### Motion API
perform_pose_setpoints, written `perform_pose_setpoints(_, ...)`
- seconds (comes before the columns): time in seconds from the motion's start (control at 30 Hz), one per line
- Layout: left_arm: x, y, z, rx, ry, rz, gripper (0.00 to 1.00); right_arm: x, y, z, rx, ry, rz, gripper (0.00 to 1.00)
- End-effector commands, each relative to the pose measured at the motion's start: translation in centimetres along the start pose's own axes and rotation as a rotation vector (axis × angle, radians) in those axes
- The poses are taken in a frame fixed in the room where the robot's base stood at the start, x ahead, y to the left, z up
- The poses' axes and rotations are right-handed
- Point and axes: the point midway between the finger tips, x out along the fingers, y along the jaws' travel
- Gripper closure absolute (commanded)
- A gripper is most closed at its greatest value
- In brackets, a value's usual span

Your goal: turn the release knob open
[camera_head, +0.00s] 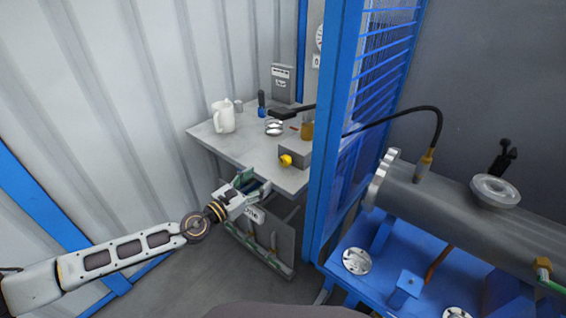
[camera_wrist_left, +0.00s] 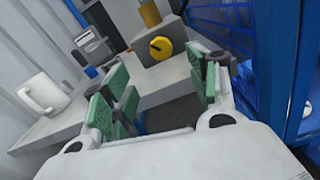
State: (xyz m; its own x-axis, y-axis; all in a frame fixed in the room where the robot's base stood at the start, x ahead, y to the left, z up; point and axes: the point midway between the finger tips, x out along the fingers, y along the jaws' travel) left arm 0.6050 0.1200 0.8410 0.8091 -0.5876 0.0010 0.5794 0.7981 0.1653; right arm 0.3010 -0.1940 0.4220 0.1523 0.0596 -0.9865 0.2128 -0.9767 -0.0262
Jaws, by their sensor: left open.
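A yellow knob (camera_head: 286,160) sits on the face of a grey box (camera_head: 295,153) at the front right of the grey table. The same knob (camera_wrist_left: 160,47) shows in the left wrist view, beyond and between the fingers. My left gripper (camera_head: 256,186) is open and empty at the table's front edge, short of the knob and apart from it. Its green finger pads (camera_wrist_left: 160,92) frame the knob's box in the left wrist view. Whether this knob is the release knob cannot be told for certain. My right gripper is not in view.
A blue post (camera_head: 334,130) and mesh panel stand just right of the box. A large grey flanged shell (camera_head: 440,198) lies on a blue stand at right. Open floor lies left of the table.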

Motion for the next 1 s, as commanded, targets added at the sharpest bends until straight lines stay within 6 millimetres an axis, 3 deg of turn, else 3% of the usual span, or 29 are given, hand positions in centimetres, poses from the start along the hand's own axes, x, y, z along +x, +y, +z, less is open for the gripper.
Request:
perform_pose_setpoints(0.63,5.7,0.0,0.0,-0.001,0.0,-0.001,0.41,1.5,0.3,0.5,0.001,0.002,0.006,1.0)
perform_pose_setpoints(1.0,9.3,0.0,0.0,-0.002,0.0,0.0,0.41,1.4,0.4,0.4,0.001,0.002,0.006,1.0)
